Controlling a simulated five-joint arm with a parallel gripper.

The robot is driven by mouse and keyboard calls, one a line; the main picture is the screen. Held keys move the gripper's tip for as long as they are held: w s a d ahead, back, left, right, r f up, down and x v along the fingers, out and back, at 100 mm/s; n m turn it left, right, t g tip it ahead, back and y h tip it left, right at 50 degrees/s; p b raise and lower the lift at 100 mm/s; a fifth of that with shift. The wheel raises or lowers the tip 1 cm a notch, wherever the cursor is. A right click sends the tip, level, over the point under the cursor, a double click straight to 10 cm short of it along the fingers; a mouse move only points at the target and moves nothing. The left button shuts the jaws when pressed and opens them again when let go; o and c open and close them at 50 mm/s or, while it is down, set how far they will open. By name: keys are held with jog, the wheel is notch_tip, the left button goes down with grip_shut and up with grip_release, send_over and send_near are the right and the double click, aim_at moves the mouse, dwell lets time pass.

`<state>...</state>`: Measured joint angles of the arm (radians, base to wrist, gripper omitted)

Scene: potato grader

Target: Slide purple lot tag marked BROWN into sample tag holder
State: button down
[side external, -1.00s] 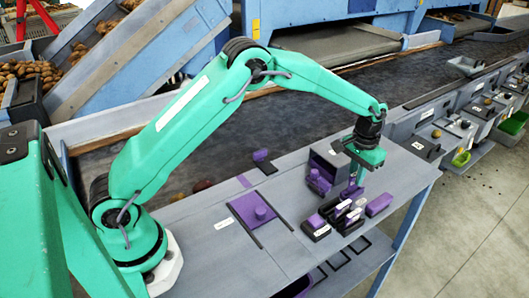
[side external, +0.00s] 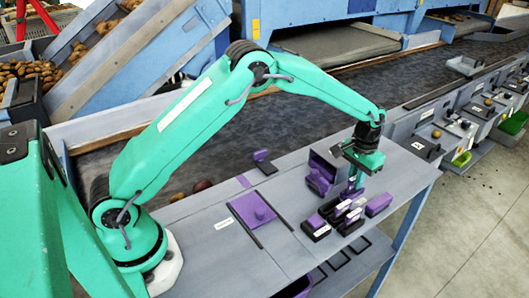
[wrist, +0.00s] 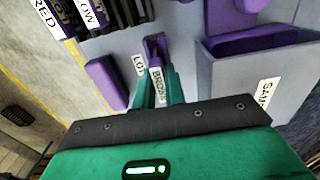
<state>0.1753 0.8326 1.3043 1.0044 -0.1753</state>
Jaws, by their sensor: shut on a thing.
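The purple lot tag (wrist: 153,48) with a white label reading BROWN is held between the green fingers of my gripper (wrist: 155,98) in the wrist view. In the side view my gripper (side external: 352,188) is low over the bench, just behind the black-based tags, and the held tag is too small to make out. A grey box (wrist: 232,85) with a partly hidden label starting "SAM" stands right of the gripper in the wrist view, apart from the tag. The same box (side external: 331,160) is left of the gripper in the side view. I cannot tell whether it is the sample tag holder.
Black holders with labelled tags (side external: 316,229) stand in front of the gripper; RED shows in the wrist view (wrist: 45,14). A loose purple block (side external: 379,204) lies to their right. A purple plate with a knob (side external: 252,209) lies left. The bench's right end is clear.

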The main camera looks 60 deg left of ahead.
jog(key=shift+f, duration=0.6)
dwell(0.4)
jog(key=c, duration=1.1)
grip_release()
jog(key=shift+o, duration=0.2)
jog(key=shift+r, duration=0.1)
jog(key=shift+r, duration=3.4)
